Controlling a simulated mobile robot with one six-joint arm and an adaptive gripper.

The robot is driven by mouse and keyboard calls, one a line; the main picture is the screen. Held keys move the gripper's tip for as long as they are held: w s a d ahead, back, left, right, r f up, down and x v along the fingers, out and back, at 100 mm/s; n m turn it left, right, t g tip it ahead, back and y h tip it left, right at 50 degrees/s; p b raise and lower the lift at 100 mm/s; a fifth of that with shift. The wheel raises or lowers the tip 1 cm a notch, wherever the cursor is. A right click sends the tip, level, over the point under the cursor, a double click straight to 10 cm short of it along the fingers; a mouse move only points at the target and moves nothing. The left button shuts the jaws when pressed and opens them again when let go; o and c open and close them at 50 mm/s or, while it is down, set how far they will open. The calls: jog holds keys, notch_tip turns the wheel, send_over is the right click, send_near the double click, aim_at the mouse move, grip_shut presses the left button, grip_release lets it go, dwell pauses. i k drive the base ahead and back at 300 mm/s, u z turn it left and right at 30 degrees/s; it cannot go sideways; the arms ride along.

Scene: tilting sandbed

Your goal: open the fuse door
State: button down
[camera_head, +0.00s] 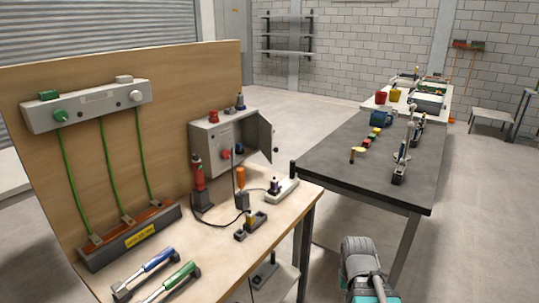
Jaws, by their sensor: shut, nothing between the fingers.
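A grey metal box (212,143), which looks like the fuse box, stands on the wooden workbench against the plywood back panel. A grey door (265,139) stands swung out at its right side, with a small dark knob near its outer edge. The box's front carries a red knob (226,154) and a small blue part beside it. A grey and teal part of my arm (362,268) shows at the bottom, well below and right of the box and apart from it. My gripper's fingers are not in this view.
A red and black tool (198,180) stands close in front of the box. A dark table (380,150) stands right, across a floor gap.

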aim_at(265, 128)
jog(key=z, duration=0.05)
jog(key=k, duration=0.65)
jog(key=z, duration=0.25)
jog(key=i, duration=1.75)
jog(key=u, duration=0.6)
